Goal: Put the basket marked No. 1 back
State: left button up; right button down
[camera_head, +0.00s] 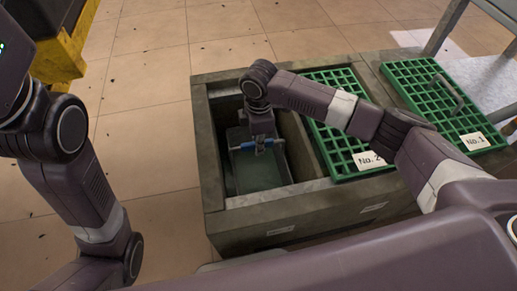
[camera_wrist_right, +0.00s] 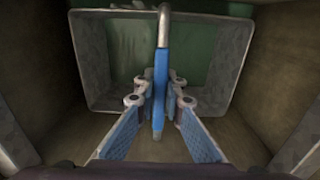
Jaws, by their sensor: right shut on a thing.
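A grey metal basket (camera_head: 231,172) sits inside the open left compartment of the stone box; no number is readable on it. In the right wrist view the basket (camera_wrist_right: 88,62) shows a dull green inside. Its handle (camera_wrist_right: 161,62) is a metal bar with a blue grip. My right gripper (camera_head: 264,147) is shut on this handle, reaching down into the compartment; its fingers (camera_wrist_right: 159,103) lie on both sides of the blue grip. I cannot tell whether the basket rests on the bottom. My left arm shows at the left, but its gripper is out of view.
The stone box (camera_head: 290,212) has a green grate marked No. 2 (camera_head: 338,118) over its middle. A green grate marked No. 1 (camera_head: 425,90), with a handle, lies at the right. A yellow object (camera_head: 62,50) stands at upper left.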

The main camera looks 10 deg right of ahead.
jog(key=shift+f, duration=0.15)
jog(key=c, duration=2)
grip_release()
jog(key=shift+f, duration=0.15)
jog(key=shift+c, duration=0.2)
